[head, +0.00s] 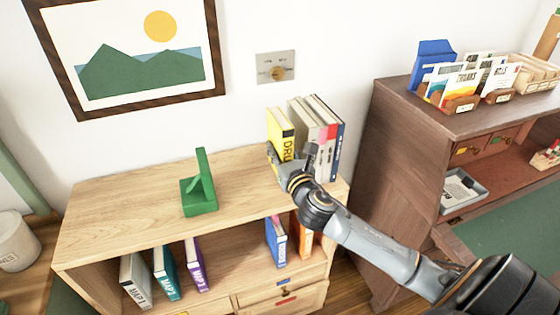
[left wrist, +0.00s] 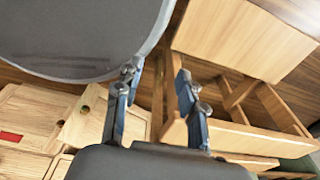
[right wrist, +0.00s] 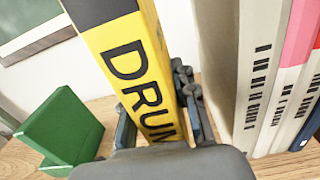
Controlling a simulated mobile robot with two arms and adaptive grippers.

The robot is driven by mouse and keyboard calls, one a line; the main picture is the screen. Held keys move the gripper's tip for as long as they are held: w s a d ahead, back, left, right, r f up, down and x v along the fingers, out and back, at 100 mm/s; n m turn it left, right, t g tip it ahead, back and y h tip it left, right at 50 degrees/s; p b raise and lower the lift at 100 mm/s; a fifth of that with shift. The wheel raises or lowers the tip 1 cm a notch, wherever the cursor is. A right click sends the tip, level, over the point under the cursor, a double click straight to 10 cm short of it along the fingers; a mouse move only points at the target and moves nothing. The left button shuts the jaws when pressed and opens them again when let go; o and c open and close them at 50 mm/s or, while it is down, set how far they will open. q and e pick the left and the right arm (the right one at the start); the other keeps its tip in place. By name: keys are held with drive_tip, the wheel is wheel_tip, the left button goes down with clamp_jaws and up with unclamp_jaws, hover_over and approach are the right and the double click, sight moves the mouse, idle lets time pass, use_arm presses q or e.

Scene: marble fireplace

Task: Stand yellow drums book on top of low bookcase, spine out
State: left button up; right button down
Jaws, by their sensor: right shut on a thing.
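The yellow drums book (head: 278,130) stands upright on top of the low bookcase (head: 120,205), at the left end of a row of books. Its spine with the black letters "DRUM" faces out in the right wrist view (right wrist: 130,65). My right gripper (head: 277,158) is shut on the lower part of this book, one finger on each side (right wrist: 155,115). The book's bottom edge is hidden by the gripper, so contact with the top cannot be seen. My left gripper (left wrist: 157,92) is open and empty, low down, away from the bookcase top; it is not in the head view.
Grey, white and dark-blue books (head: 318,125) stand just right of the yellow book, with a gap between. A green bookend (head: 200,190) stands to the left, apart from it. Several books fill the shelf below. A dark wooden cabinet (head: 400,150) stands at the right.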

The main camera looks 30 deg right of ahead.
drive_tip(key=shift+w+d+f, duration=0.35)
drive_tip(key=shift+w+f, duration=0.05)
drive_tip(key=shift+f, duration=0.15)
drive_tip(key=shift+w+d+f, duration=0.3)
drive_tip(key=shift+w+f, duration=0.05)
drive_tip(key=shift+f, duration=0.2)
drive_tip(key=shift+w+d+f, duration=0.25)
drive_tip(key=shift+w+f, duration=0.05)
drive_tip(key=shift+f, duration=0.2)
use_arm(q)
drive_tip(key=shift+s+a+f+b, duration=0.1)
drive_tip(key=shift+s+f+b, duration=0.3)
drive_tip(key=shift+s+f, duration=0.25)
use_arm(e)
drive_tip(key=shift+f, duration=1.55)
drive_tip(key=c, duration=1.1)
unclamp_jaws()
drive_tip(key=shift+f, duration=0.2)
drive_tip(key=shift+o, duration=0.2)
drive_tip(key=shift+r, duration=0.1)
